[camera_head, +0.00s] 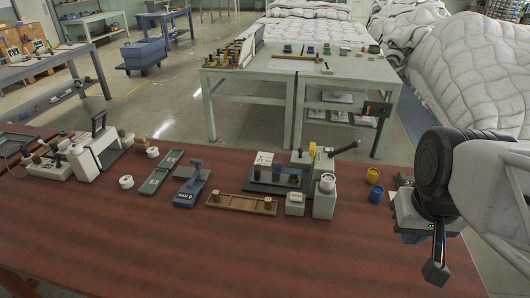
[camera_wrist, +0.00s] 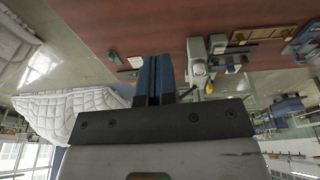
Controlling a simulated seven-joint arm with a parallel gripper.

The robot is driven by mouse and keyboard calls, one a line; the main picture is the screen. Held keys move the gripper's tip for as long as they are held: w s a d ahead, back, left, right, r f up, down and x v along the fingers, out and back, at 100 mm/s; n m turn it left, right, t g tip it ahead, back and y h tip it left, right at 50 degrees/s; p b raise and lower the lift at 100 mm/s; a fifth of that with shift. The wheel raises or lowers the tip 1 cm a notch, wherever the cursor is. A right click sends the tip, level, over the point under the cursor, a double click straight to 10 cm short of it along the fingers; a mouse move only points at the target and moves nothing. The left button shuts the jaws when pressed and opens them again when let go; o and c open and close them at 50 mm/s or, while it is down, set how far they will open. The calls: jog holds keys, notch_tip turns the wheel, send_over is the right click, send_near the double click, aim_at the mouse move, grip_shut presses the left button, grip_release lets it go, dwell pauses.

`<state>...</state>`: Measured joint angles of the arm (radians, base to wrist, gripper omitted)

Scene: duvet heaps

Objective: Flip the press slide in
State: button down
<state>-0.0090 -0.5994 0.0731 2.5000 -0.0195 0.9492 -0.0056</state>
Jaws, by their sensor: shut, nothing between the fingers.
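My gripper (camera_head: 436,268) is shut and empty at the right of the reddish-brown table, pointing down. Its fingers also show together in the wrist view (camera_wrist: 153,78). A grey press-like device (camera_head: 318,162) with a yellow piece on top and a dark lever to the right stands at the table's back edge, left of and apart from my gripper. A grey block with a white round cap (camera_head: 327,183) stands in front of it. The device appears upside down in the wrist view (camera_wrist: 197,50). I cannot tell which part is the slide, or its position.
A yellow cup (camera_head: 373,176) and a blue cup (camera_head: 376,194) stand between the device and my gripper. A wooden tray (camera_head: 240,203), a blue tool (camera_head: 190,190) and a white machine (camera_head: 88,160) stand further left. The table's front is clear. White duvet heaps (camera_head: 470,80) lie behind.

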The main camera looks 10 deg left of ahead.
jog(key=w+a+r+n+g, duration=0.1)
jog(key=w+a+r+n, duration=0.15)
jog(key=w, duration=0.65)
jog(key=w+a+r+n, duration=0.15)
jog(key=w+a, duration=0.25)
jog(key=w, duration=0.4)
jog(key=n+g+h, duration=0.2)
jog(key=n+h, duration=0.1)
jog(key=n, duration=0.7)
send_over(251, 175)
jog(key=s+d, duration=0.6)
jog(key=d, duration=0.2)
notch_tip(251, 175, down, 14)
jog(key=w+a+f+n, duration=0.2)
jog(key=w+a+f, duration=0.1)
jog(key=a+f, duration=0.4)
jog(key=w+a+f+n+h, duration=0.1)
jog(key=w+a+f, duration=0.2)
jog(key=a+f, duration=0.5)
jog(key=shift+w+a+n, duration=0.15)
jog(key=shift+a+n, duration=0.25)
jog(key=shift+a, duration=0.65)
jog(key=x, duration=1)
jog(key=shift+w+d, duration=0.1)
jog(key=shift+w, duration=0.05)
jog(key=shift+d+r, duration=0.1)
jog(key=shift+d, duration=1.85)
